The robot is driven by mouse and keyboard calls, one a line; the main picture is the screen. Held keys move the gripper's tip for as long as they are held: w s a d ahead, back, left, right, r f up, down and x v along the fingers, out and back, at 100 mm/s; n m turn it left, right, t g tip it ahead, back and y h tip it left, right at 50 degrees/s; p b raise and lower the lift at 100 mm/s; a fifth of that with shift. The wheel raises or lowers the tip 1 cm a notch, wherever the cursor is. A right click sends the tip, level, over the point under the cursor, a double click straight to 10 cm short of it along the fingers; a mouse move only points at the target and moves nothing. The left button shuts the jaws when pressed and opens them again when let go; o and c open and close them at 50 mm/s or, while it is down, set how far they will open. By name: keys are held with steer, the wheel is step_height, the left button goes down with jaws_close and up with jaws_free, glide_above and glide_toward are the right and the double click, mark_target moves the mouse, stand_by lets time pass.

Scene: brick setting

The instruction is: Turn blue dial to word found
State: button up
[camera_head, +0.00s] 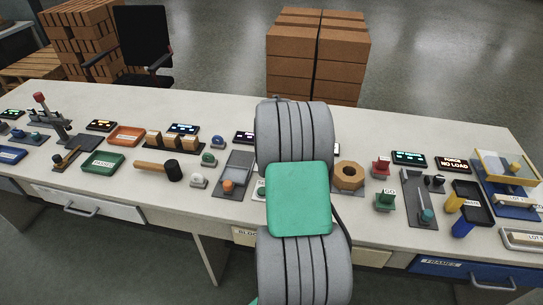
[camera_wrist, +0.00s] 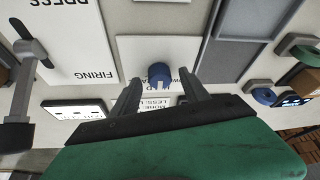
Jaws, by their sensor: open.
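In the wrist view the blue dial (camera_wrist: 161,76) sits on a white plate (camera_wrist: 128,47) with dark lettering. The dial and my fingers hide part of the lettering, so I cannot read all of it. A white label (camera_wrist: 154,103) with words such as "MORE" and "LESS" lies just below the dial, partly covered. My gripper (camera_wrist: 158,84) is open, with one finger on each side of the dial. I cannot tell whether either finger touches it. In the head view my arm hides the dial and my gripper.
In the wrist view a lever (camera_wrist: 26,65) stands on a "FIRING" and "PRESS" panel at left, and a small display (camera_wrist: 75,109) lies below it. A blue round part (camera_wrist: 264,96) is at right. The long white bench (camera_head: 333,215) holds a hammer (camera_head: 157,169) and a wooden nut (camera_head: 348,176) near my arm.

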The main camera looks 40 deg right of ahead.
steer(key=v, duration=0.7)
steer(key=shift+r, duration=0.15)
steer(key=shift+a, duration=0.1)
